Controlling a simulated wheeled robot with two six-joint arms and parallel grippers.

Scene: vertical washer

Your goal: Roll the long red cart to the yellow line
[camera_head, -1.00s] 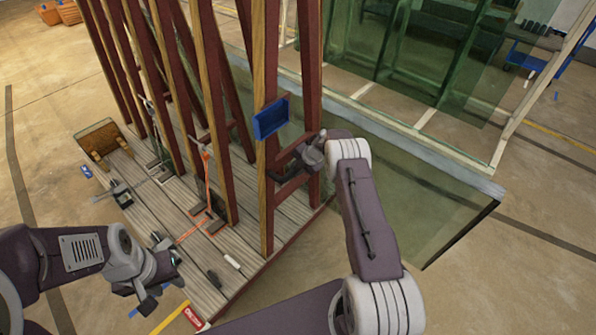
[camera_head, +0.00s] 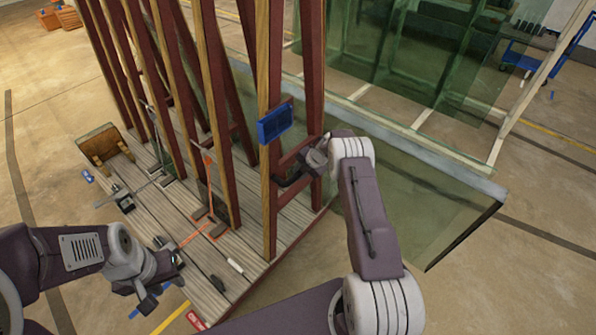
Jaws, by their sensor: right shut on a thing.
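The long red cart has a grey plank deck (camera_head: 150,207) and tall red and tan wooden uprights (camera_head: 266,150). It stands on the floor across the left and middle of the view. My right gripper (camera_head: 290,178) is shut on the red crossbar between the near-end uprights, just below a blue tray. My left gripper (camera_head: 164,288) is empty, with its fingers apart, beside the deck's near left edge. A short yellow line (camera_head: 170,317) shows on the floor at the bottom, next to the cart's near corner. Another yellow line (camera_head: 560,137) crosses the floor at the far right.
A large greenish glass panel structure (camera_head: 420,60) on a pale frame stands right behind the cart. A blue trolley (camera_head: 540,55) is at the top right. Clamps, orange straps and small tools lie on the deck. Open floor (camera_head: 60,150) lies to the left.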

